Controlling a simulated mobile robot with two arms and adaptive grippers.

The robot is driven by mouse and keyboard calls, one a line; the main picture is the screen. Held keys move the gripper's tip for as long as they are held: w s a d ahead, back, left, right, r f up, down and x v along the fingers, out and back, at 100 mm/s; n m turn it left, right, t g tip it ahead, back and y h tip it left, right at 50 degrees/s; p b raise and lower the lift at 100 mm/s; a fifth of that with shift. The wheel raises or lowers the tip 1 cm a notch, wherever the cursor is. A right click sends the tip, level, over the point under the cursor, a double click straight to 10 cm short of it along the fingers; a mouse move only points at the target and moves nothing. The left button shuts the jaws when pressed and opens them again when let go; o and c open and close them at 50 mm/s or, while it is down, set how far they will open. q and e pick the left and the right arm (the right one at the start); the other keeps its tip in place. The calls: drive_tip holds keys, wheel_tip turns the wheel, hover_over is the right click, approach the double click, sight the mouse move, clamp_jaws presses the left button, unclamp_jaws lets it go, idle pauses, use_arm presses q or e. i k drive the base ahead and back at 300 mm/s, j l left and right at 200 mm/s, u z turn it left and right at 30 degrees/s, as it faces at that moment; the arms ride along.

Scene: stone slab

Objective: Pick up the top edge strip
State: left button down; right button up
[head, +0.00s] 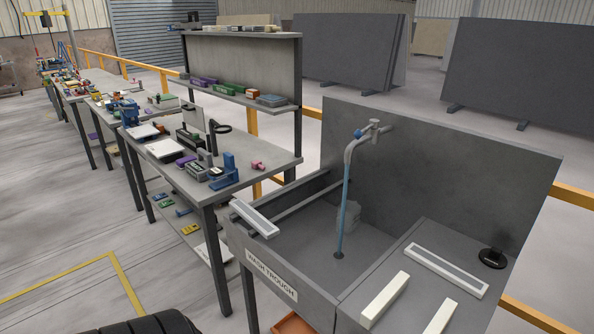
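Several pale strip-like pieces are at the wash trough (318,311). A white-edged piece with a grey middle (254,218) lies across the trough's left front corner. A similar longer piece (446,285) lies on the slab-like counter on the trough's right. Two plain off-white bars, one nearer the basin (385,299) and one farther right (440,318), lie in front of it; the right one is cut off by the picture's bottom edge. I cannot tell which of these is the top edge strip. Neither of my grippers is in view.
A grey tap (361,138) with a blue hose (342,215) stands in the basin. A black round item (492,258) sits at the counter's right. A cluttered workbench (262,172) adjoins on the left. Open floor (50,235) lies left; large slabs (520,75) stand behind.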

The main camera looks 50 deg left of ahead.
sight(269, 230)
drive_tip(key=u, duration=2)
